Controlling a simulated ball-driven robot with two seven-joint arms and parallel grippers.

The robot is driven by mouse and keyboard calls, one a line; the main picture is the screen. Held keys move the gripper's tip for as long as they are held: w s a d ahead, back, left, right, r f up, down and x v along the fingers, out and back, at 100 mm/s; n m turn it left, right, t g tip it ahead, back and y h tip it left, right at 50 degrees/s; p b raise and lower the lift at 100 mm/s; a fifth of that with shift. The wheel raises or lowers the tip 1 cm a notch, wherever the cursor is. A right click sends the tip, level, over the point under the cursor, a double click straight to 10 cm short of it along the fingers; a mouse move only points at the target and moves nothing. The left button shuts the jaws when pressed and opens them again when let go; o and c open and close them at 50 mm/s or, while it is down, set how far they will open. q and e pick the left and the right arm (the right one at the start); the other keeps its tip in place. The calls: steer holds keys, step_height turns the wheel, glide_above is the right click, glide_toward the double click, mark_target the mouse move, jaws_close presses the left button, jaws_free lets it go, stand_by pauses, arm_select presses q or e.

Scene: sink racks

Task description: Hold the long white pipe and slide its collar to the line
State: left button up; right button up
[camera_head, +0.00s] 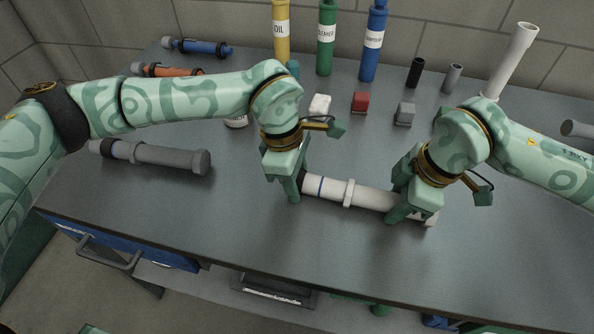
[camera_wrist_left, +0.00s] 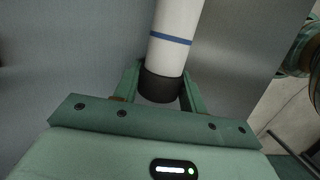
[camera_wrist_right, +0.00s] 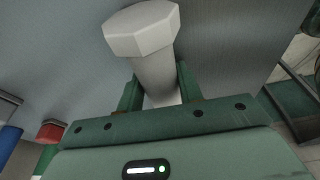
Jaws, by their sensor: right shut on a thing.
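The long white pipe (camera_head: 372,199) lies across the front middle of the bench. Its white collar (camera_head: 349,192) sits right of a blue line (camera_head: 320,186), with bare pipe between them. In the left wrist view the blue line (camera_wrist_left: 170,38) shows above the pipe's black end (camera_wrist_left: 160,88). My left gripper (camera_head: 294,188) has its fingers on either side of that black end; whether they press on it is unclear. My right gripper (camera_head: 402,205) is shut on the pipe right of the collar, near the white faceted end (camera_wrist_right: 142,30).
A grey pipe (camera_head: 165,156) lies at left. White (camera_head: 319,105), red (camera_head: 360,102) and grey (camera_head: 404,114) blocks stand behind. Yellow (camera_head: 281,35), green (camera_head: 326,40) and blue (camera_head: 373,45) bottles stand at the back. The bench front is clear.

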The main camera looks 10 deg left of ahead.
arm_select(q)
steer(key=shift+d, duration=1.45)
steer(key=o, duration=0.9)
steer(key=shift+o, duration=0.2)
steer(key=shift+r, duration=3.5)
